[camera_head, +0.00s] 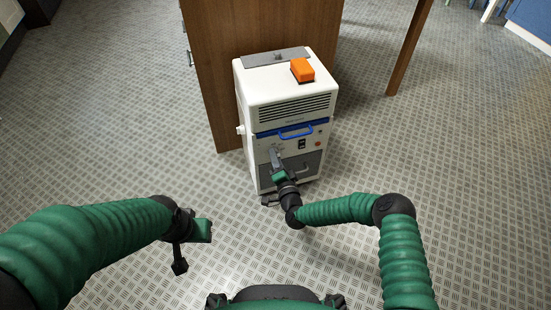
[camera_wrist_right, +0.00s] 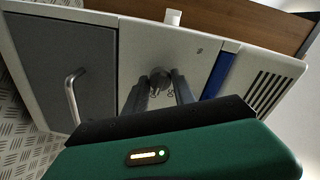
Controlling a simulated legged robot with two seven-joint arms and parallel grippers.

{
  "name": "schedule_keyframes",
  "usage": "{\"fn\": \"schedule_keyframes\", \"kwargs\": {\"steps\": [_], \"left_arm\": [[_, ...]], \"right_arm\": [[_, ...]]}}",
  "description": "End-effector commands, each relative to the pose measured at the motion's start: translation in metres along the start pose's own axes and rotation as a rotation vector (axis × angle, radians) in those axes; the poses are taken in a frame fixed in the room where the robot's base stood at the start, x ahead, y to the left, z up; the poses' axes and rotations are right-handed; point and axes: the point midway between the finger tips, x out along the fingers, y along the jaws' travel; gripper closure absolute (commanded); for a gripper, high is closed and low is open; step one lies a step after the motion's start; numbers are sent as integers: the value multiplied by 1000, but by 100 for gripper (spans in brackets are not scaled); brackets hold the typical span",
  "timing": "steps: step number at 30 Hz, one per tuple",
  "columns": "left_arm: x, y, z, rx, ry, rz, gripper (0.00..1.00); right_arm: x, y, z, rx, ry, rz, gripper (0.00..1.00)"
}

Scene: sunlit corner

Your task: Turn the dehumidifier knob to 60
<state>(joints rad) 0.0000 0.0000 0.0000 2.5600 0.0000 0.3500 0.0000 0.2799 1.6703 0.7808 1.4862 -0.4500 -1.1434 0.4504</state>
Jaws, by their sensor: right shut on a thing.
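The white dehumidifier (camera_head: 285,85) stands upright on the floor against a wooden desk. In the right wrist view, its round grey knob (camera_wrist_right: 159,76) sits on the pale front panel with small markings around it, too small to read. My right gripper (camera_head: 274,156) reaches the front panel; the right wrist view shows its two fingers (camera_wrist_right: 161,88) on either side of the knob, shut on it. In the head view the gripper hides the knob. My left gripper (camera_head: 188,245) hangs in free air to the left, away from the machine; its jaw opening is unclear.
An orange box (camera_head: 302,70) lies on top of the dehumidifier. A blue handle (camera_head: 296,132) crosses its front. A grey door with a metal handle (camera_wrist_right: 72,95) is beside the knob panel. The wooden desk (camera_head: 222,75) stands behind. The patterned floor around is clear.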

Motion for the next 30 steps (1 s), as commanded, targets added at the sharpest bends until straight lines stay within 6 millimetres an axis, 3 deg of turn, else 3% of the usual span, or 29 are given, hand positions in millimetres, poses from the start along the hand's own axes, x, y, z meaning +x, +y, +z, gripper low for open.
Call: {"fn": "schedule_keyframes", "kwargs": {"steps": [5,6,11,20,23,26,30], "left_arm": [[0,0,0,0,0,0,64],[0,0,0,0,0,0,64],[0,0,0,0,0,0,64],[-1,0,0,0,0,0,64],[-9,0,-2,0,0,0,64],[-24,0,-6,0,0,0,64],[-48,0,-11,0,0,0,64]], "right_arm": [[-1,5,-2,-1,4,9,100],[-1,5,-2,-1,4,9,68],[-1,4,-1,-2,3,6,47],[-2,1,-1,-2,1,3,47],[-10,-1,-2,-2,0,4,47],[-30,-5,-3,-1,-2,5,47],[-71,-6,-3,-1,-2,7,47]]}}
